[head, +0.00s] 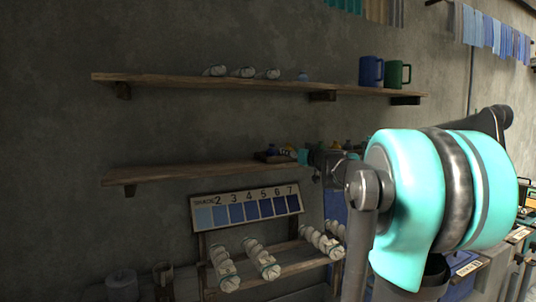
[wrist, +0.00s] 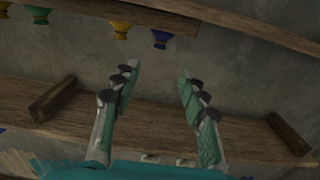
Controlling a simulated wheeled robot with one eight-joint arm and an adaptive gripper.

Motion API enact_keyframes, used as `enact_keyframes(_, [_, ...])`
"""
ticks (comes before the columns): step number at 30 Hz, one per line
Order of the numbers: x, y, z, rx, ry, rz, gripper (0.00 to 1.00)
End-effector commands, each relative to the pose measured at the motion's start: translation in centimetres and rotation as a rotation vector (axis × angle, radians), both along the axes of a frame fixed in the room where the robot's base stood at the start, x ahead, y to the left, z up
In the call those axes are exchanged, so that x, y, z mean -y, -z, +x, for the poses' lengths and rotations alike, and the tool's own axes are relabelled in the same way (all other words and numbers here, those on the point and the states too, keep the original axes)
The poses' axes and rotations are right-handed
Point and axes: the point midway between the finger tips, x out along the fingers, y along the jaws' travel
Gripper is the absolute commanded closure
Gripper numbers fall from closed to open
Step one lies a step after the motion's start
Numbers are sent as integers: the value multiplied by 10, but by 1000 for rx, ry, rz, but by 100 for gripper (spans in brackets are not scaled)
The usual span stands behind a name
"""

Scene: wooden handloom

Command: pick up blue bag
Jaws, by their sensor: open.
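The blue bag (wrist: 160,38) is small and tied at the neck. The wrist view looks upside down, and the bag shows there near the top, at the end of a row on a wooden board (wrist: 165,18). In the head view my gripper (head: 306,157) is small and partly hidden by my arm.
A yellow bag (wrist: 120,30) sits beside the blue one, with a green bag (wrist: 40,15) farther along. The upper shelf (head: 200,82) holds white rolls (head: 244,72), a blue mug (head: 371,71) and a green mug (head: 398,75). The lower shelf (head: 180,173) is bare on its left.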

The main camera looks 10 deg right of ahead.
Motion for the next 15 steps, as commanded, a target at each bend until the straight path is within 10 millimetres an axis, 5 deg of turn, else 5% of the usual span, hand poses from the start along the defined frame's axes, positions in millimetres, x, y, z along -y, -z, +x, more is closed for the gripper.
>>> enact_keyframes(15, [-28,0,84,0,-2,0,56])
